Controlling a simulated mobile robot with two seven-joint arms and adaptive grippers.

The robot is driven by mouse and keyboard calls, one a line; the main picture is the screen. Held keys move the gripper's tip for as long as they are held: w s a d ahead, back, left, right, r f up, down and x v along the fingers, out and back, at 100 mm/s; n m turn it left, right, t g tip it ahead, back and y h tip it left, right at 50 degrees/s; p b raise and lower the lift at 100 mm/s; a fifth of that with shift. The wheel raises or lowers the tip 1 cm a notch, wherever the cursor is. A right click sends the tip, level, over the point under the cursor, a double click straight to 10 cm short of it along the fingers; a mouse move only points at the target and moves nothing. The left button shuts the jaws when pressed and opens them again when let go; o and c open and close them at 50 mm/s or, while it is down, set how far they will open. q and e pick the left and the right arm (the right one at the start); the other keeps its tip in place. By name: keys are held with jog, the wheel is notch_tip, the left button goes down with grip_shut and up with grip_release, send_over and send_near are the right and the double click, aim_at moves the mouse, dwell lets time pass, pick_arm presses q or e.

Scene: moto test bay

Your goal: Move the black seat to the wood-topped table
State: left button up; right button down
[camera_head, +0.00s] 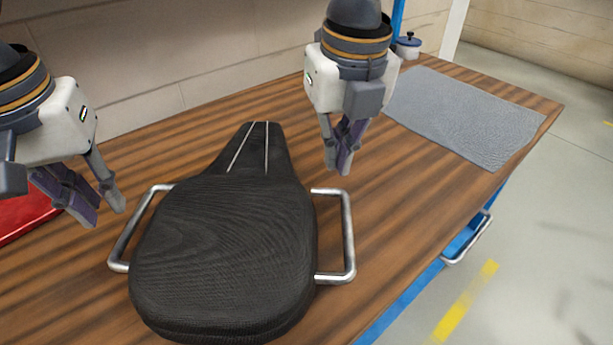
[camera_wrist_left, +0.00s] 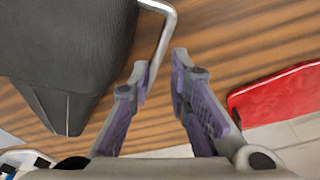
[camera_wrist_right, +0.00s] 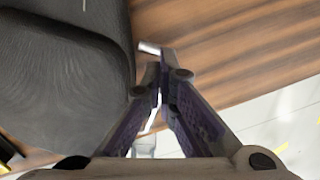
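The black seat (camera_head: 225,245) lies flat on a wood-topped table (camera_head: 425,205), its narrow end toward the wall. A metal handle sticks out on each side: the left handle (camera_head: 138,228) and the right handle (camera_head: 347,235). My left gripper (camera_head: 104,212) is open and empty, above the table just left of the left handle; the handle also shows close to its fingertips in the left wrist view (camera_wrist_left: 165,25). My right gripper (camera_head: 338,165) is empty above the table, beyond the right handle, with its fingertips together. The end of the handle shows past its tips in the right wrist view (camera_wrist_right: 148,47).
A red object (camera_head: 25,213) lies at the left, partly cut off. A grey mat (camera_head: 462,115) covers the far right of the table, with a small blue-lidded pot (camera_head: 407,45) behind it. A wall runs along the back. Open floor (camera_head: 560,220) lies at the right.

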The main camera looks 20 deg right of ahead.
pick_arm(q)
jog(key=shift+a, duration=0.1)
pick_arm(e)
jog(key=c, duration=1.8)
grip_release()
jog(key=shift+d, duration=0.1)
jog(key=shift+c, duration=0.2)
pick_arm(q)
notch_tip(320, 180, up, 12)
jog(key=s, duration=0.1)
jog(key=shift+s, duration=0.35)
pick_arm(e)
notch_tip(320, 180, up, 12)
jog(key=s, duration=0.1)
jog(key=shift+s, duration=0.3)
pick_arm(q)
jog(key=shift+f, duration=0.1)
pick_arm(e)
jog(key=shift+f, duration=0.1)
